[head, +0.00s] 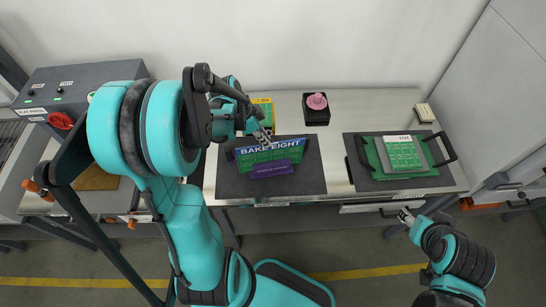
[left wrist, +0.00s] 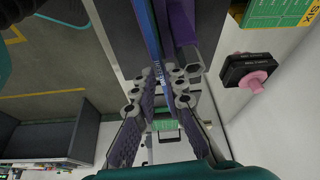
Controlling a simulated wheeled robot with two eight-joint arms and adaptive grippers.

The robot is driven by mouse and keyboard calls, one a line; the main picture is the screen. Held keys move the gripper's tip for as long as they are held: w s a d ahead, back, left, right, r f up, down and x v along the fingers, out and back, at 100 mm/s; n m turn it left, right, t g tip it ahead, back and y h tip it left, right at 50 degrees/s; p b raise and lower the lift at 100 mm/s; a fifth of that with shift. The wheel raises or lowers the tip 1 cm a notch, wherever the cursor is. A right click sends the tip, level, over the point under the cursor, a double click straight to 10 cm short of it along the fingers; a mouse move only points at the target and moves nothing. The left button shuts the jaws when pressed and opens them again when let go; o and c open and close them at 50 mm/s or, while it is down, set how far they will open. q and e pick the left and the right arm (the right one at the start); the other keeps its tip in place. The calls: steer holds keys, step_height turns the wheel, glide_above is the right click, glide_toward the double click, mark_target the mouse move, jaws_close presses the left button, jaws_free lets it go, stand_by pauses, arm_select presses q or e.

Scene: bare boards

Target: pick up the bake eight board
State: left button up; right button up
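The bake eight board (head: 262,150), a blue and green panel lettered "BAKE EIGHT", stands tilted up on a dark mat on the counter. A purple block (head: 271,169) sits in front of its lower part. My left gripper (head: 265,138) is at the board's top edge. In the left wrist view my left gripper (left wrist: 168,80) has a finger on each side of the board's thin blue edge (left wrist: 164,45). The fingers look spread, and I see no firm contact. My right gripper (head: 405,217) hangs in front of the counter's right side, too small to judge.
A dark tray (head: 363,160) with black handles holds a green board (head: 403,153) at right. A black box with a pink knob (head: 317,103) stands behind. A yellow and green board (head: 262,108) is behind my left gripper. A grey machine (head: 75,90) is at left.

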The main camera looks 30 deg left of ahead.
mark_target(271, 156)
arm_select(q)
steer(key=b+x, duration=0.1)
steer(key=x, duration=0.3)
steer(key=shift+a+f, duration=0.1)
steer(key=shift+s, duration=0.1)
jaws_close()
